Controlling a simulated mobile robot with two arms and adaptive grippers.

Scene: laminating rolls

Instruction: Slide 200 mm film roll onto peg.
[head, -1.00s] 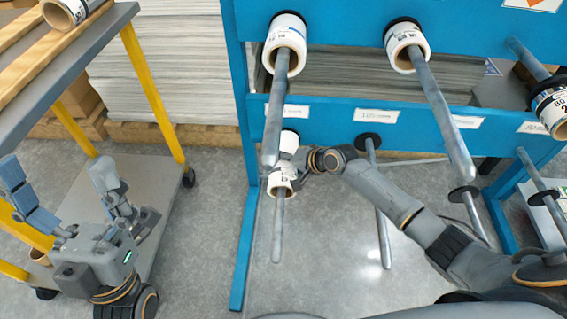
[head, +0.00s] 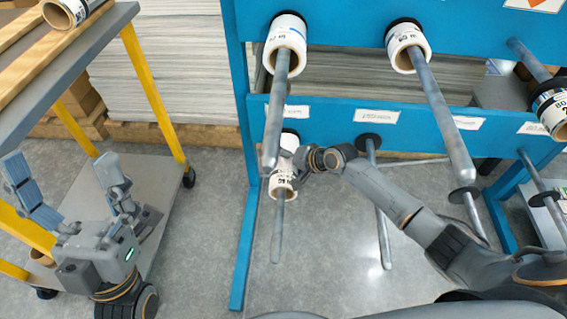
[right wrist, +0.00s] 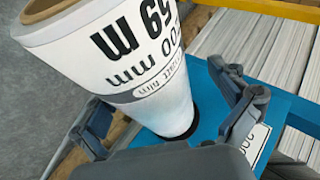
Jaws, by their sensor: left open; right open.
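The white film roll (head: 284,180) with 200 mm print sits around the lower left peg (head: 278,235) of the blue rack. Its rear end is close to the black disc at the panel, and the bare peg sticks out in front. In the right wrist view the roll (right wrist: 135,50) shows large black lettering. My right gripper (head: 298,160) is at the roll's rear part; in the wrist view its open fingers (right wrist: 165,100) lie either side of it. Whether they touch it cannot be told. My left gripper (head: 65,175) is open and empty beside the cart.
Upper pegs hold other rolls (head: 286,40) (head: 407,46), and a dark-labelled roll (head: 552,105) is at right. Long upper pegs project above my right arm. A cart (head: 110,20) at left carries another roll (head: 72,9). Floor between cart and rack is clear.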

